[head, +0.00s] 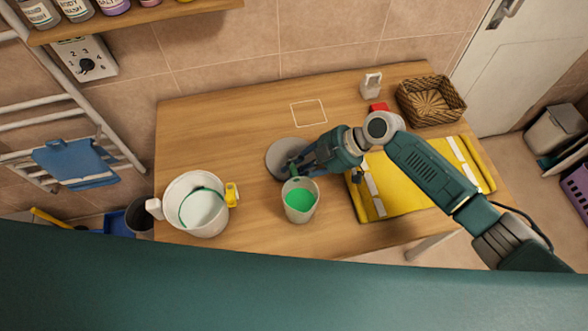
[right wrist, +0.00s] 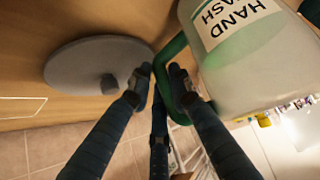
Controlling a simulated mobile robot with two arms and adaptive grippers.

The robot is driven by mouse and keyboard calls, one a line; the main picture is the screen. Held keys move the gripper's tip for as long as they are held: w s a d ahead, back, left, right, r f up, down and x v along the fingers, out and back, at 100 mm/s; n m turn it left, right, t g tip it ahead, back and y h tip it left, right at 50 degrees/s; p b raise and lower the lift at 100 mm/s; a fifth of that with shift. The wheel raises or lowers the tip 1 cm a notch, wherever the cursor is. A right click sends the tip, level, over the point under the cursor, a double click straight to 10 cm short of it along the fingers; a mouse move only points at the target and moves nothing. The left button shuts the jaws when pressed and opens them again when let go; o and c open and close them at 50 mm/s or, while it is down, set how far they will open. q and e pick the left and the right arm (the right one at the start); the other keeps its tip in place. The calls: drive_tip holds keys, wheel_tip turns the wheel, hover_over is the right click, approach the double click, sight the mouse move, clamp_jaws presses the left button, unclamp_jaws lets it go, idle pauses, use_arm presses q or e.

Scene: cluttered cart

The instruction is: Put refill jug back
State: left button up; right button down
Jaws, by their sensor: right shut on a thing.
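The refill jug (head: 300,207) is a pale translucent container with green liquid inside. It stands near the front middle of the table, looking about upright; I cannot tell if its base touches the wood. Its "HAND WASH" label shows in the right wrist view, where the jug (right wrist: 245,75) is on the right. My right gripper (head: 297,170) is shut on the jug's green handle (right wrist: 172,55), at the jug's far side. A white outlined square (head: 308,113) is marked on the bare table behind. My left gripper is not in view.
A grey round lid with a knob (head: 280,157) lies just behind the jug. A large white pot (head: 180,223) stands left, with a yellow clip. A yellow mat (head: 400,190), wicker basket (head: 432,100) and small white bottle (head: 371,84) are right. The back-left tabletop is clear.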

drive_tip(key=shift+f, duration=0.15)
drive_tip(key=c, duration=1.6)
unclamp_jaws()
drive_tip(key=shift+r, duration=0.2)
drive_tip(key=b+v, duration=0.2)
drive_tip(key=v, duration=1)
drive_tip(key=shift+s, duration=0.1)
